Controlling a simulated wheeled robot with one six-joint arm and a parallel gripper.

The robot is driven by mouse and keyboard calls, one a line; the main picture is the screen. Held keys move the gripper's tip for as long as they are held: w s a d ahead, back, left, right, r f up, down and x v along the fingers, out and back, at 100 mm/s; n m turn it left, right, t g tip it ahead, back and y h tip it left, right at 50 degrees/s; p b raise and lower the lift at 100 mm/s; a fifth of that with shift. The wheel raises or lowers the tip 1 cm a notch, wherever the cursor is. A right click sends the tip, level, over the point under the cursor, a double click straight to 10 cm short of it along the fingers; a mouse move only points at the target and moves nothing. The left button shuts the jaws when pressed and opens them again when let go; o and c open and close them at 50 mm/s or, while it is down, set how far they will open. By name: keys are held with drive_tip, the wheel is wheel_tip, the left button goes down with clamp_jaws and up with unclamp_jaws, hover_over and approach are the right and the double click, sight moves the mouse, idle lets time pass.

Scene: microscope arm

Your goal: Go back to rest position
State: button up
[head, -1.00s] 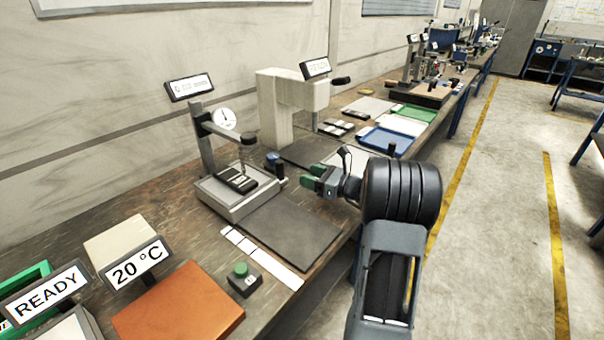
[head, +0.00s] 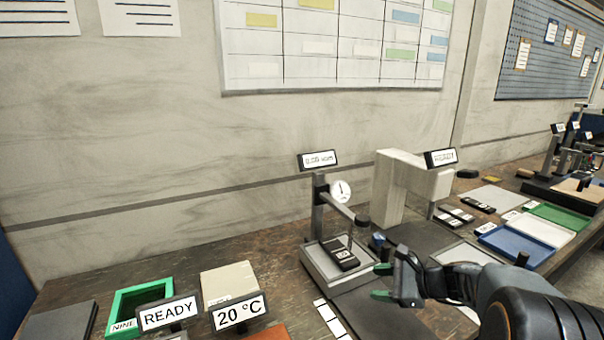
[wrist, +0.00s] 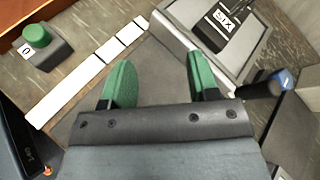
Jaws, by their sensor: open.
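My gripper (head: 382,282) is open and empty, with green finger pads apart, above the right part of the workbench in the head view. In the wrist view my gripper (wrist: 160,82) shows nothing between its fingers, only the dark grey mat (wrist: 155,75) below. A dial gauge stand (head: 322,258) stands just left of my gripper. A black labelled block (head: 340,254) lies on its base, and the block also shows in the wrist view (wrist: 226,20), beyond the right finger.
A beige arch-shaped device (head: 388,190) stands behind my gripper. A blue tray (head: 510,245) is to the right. A green bin (head: 118,318) and READY sign (head: 168,313) are at left. In the wrist view a green button box (wrist: 38,45) sits left of white strip tiles (wrist: 75,92).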

drive_tip(key=s+a+r+n+g+h+p, duration=0.1)
drive_tip(key=s+r+n+h+p, duration=0.3)
drive_tip(key=s+n, duration=0.4)
drive_tip(key=s+a+r+n+g+h+p, duration=0.2)
drive_tip(key=s+r+n+h+p, duration=0.1)
drive_tip(key=s+n+h, duration=0.4)
drive_tip(key=s+n, duration=0.2)
drive_tip(key=n, duration=0.2)
drive_tip(key=shift+a+r+p, duration=0.35)
drive_tip(key=shift+a, duration=0.05)
